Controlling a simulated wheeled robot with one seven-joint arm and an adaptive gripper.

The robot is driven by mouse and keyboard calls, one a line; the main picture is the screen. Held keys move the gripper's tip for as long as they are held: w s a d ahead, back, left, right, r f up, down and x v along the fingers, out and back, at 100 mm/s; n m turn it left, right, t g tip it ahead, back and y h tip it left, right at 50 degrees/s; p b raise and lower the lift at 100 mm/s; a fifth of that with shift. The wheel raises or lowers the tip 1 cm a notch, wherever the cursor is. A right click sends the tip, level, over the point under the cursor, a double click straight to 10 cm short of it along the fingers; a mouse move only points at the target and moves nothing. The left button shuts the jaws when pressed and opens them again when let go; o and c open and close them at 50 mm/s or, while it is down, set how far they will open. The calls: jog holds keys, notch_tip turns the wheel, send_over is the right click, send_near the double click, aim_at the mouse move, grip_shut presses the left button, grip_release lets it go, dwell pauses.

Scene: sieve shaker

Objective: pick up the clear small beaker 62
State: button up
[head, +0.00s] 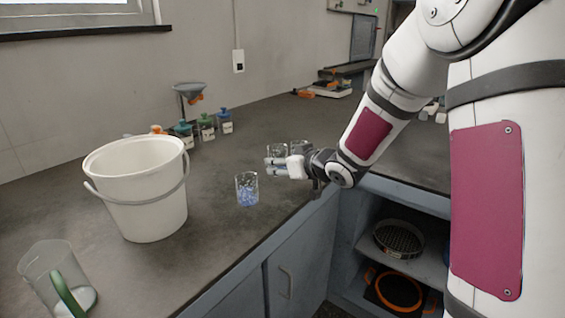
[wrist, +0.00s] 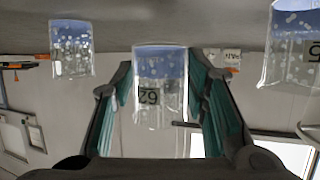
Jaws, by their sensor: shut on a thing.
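The clear small beaker 62 (wrist: 160,85) is between the two fingers of my gripper (wrist: 165,100) in the wrist view. Its label reads 62 upside down, as that view is inverted, and it has blue contents. The fingers are shut on its sides. In the head view my gripper (head: 276,166) is over the counter near its front edge, with the glass of the held beaker (head: 277,151) partly hidden behind the fingers. I cannot tell whether its base touches the counter.
Another clear beaker with blue contents (head: 247,190) stands just left of my gripper, and one more (head: 299,146) stands behind it. Sieves (head: 398,238) sit on shelves below.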

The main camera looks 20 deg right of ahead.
jog(key=s+a, duration=0.1)
jog(key=s, duration=0.2)
jog(key=s+a, duration=0.1)
jog(key=s, duration=0.3)
jog(key=s+a+r+p, duration=0.1)
jog(key=s, duration=0.2)
jog(key=shift+s+a, duration=0.1)
jog(key=shift+s, duration=0.1)
jog(key=shift+s+a, duration=0.1)
jog(key=shift+s, duration=0.2)
jog(key=b, duration=0.3)
jog(key=shift+s+a+r, duration=0.1)
jog(key=shift+s+a, duration=0.1)
jog(key=shift+s, duration=0.2)
jog(key=shift+s+b, duration=0.25)
jog(key=shift+b, duration=0.4)
jog(key=shift+s+a+b, duration=0.1)
jog(key=shift+s+b, duration=0.35)
jog(key=shift+b, duration=0.5)
